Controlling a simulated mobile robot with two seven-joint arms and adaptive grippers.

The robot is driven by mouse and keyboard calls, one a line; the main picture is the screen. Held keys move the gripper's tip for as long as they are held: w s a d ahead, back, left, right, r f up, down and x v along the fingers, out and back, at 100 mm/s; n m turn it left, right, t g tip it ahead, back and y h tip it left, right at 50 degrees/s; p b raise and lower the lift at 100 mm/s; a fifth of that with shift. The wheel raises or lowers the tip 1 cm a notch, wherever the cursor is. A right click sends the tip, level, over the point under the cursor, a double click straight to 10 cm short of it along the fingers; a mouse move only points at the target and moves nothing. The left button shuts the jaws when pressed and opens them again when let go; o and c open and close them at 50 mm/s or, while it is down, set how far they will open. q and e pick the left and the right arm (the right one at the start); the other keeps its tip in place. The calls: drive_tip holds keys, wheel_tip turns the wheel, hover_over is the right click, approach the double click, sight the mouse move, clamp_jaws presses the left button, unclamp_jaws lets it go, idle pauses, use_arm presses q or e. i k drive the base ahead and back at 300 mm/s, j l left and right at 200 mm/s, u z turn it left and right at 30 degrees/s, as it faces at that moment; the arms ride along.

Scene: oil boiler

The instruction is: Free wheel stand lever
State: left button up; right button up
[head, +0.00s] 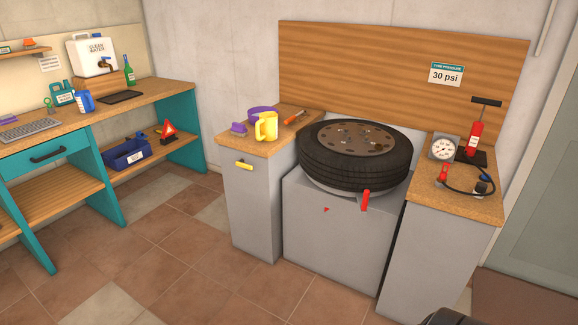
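The wheel stand (335,232) is a grey block between two grey cabinets. A black tire on a brown rim (355,152) lies flat on top of it. The red lever (365,200) hangs from the front right of the stand's top, just under the tire, pointing down. A small red mark (326,210) is on the stand's front face, left of the lever. No gripper fingers show. A dark rounded part, possibly of my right arm, shows at the bottom right edge, well below and apart from the lever.
The left cabinet (252,200) carries a yellow jug (266,126), purple items and an orange-handled tool. The right cabinet (430,255) carries a gauge (443,148), a red pump (474,138) and a hose. A teal workbench (180,118) stands at left. The tiled floor in front is clear.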

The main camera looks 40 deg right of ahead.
sight(240, 164)
drive_tip(key=z, duration=1.15)
drive_tip(key=i+j+z, duration=0.15)
drive_tip(key=i, duration=0.35)
drive_tip(key=i+j+z, duration=0.1)
drive_tip(key=i, duration=0.4)
drive_tip(key=i+j+z, duration=0.15)
drive_tip(key=i, duration=0.3)
drive_tip(key=i+j+z, duration=0.15)
drive_tip(key=i+j, duration=0.2)
drive_tip(key=i+j+z, duration=0.15)
drive_tip(key=i+j, duration=0.15)
drive_tip(key=i, duration=0.25)
